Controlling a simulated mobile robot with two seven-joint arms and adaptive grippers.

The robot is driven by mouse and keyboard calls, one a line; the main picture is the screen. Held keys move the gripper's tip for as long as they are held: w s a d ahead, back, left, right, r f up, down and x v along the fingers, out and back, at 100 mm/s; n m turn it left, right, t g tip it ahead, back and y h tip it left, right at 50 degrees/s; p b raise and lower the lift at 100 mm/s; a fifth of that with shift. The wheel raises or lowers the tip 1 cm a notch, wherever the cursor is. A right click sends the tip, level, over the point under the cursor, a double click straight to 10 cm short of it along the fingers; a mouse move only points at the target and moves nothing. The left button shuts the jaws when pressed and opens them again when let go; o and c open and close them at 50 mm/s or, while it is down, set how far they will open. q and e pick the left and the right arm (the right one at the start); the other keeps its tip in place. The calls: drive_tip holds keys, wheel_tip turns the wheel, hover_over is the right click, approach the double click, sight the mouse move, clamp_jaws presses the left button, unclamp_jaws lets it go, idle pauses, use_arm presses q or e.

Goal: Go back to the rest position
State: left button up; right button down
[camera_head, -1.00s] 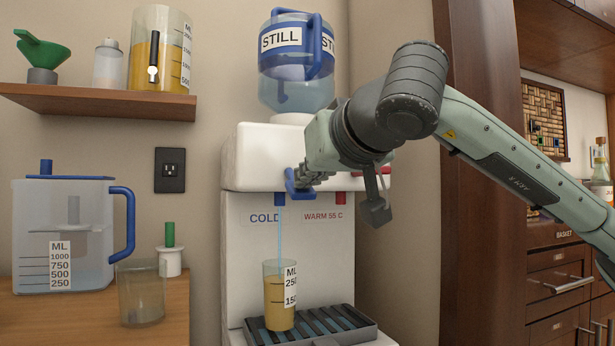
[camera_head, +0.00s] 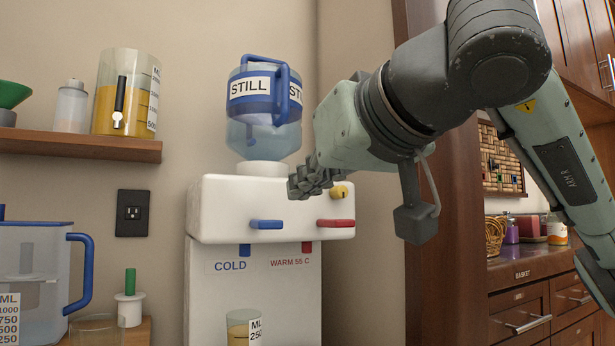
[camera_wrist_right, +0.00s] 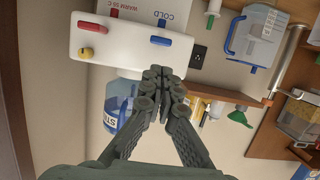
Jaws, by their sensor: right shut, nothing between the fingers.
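My right gripper (camera_head: 310,180) is shut and empty. In the head view it is in front of the upper body of the white water dispenser (camera_head: 262,205), above the blue cold lever (camera_head: 267,225) and left of the red warm lever (camera_head: 335,223). In the right wrist view its closed fingers (camera_wrist_right: 160,85) point toward the dispenser (camera_wrist_right: 90,45), which appears turned over, with the blue lever (camera_wrist_right: 160,41) near the fingertips. A glass with orange liquid (camera_head: 243,328) stands below the cold outlet, cut off by the lower edge. No stream shows. My left gripper is not in view.
The blue STILL water bottle (camera_head: 264,110) sits on the dispenser. A shelf (camera_head: 80,147) at left holds a measuring vessel of orange liquid (camera_head: 125,92). A pitcher (camera_head: 32,280) and an empty glass (camera_head: 95,330) are lower left. A wooden cabinet (camera_head: 530,315) is at right.

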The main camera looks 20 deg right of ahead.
drive_tip(key=shift+s, duration=0.25)
idle(0.3)
